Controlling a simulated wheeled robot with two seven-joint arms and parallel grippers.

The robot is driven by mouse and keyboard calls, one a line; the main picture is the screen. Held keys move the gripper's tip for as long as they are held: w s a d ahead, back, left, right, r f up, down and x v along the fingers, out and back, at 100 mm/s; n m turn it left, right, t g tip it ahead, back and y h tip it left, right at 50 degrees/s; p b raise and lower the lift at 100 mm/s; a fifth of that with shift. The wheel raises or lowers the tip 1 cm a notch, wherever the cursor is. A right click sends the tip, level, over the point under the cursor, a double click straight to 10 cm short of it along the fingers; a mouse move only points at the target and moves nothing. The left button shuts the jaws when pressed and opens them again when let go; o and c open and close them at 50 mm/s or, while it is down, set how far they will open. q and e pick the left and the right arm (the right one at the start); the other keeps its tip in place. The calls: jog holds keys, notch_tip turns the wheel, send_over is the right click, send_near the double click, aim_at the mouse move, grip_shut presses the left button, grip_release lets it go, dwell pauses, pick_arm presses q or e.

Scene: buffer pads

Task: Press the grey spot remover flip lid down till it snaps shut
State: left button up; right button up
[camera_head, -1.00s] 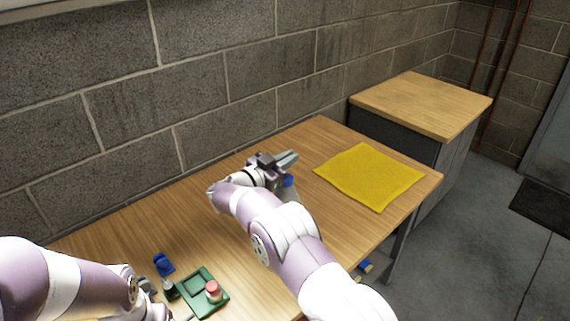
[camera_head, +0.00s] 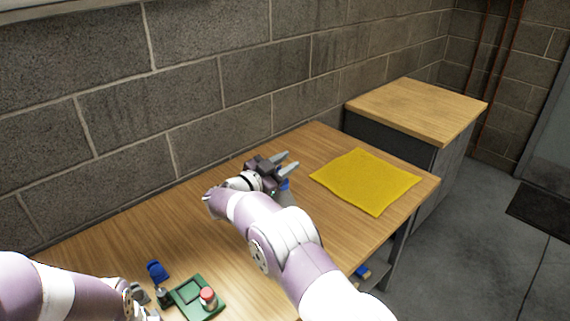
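My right gripper (camera_head: 291,160) is over the table's middle, its two grey fingers apart and pointing right, with nothing seen between them. A blue item (camera_head: 285,184) shows just below it, mostly hidden by my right wrist; I cannot tell what it is. My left gripper (camera_head: 146,303) is low at the left, partly hidden by its own arm. It is close to a small dark item (camera_head: 163,295) at the left edge of a green tray (camera_head: 183,285). I cannot make out a grey spot remover flip lid for certain.
A red-topped item (camera_head: 207,297) stands on the green tray. A blue object (camera_head: 157,270) lies behind it. A yellow mat (camera_head: 367,181) lies bare on the right of the wooden table (camera_head: 180,222). A cabinet (camera_head: 418,108) stands beyond, and a block wall runs behind.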

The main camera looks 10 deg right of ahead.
jog(key=shift+s+a, duration=0.15)
jog(key=shift+a, duration=0.1)
jog(key=b+v, duration=0.2)
jog(key=v, duration=1)
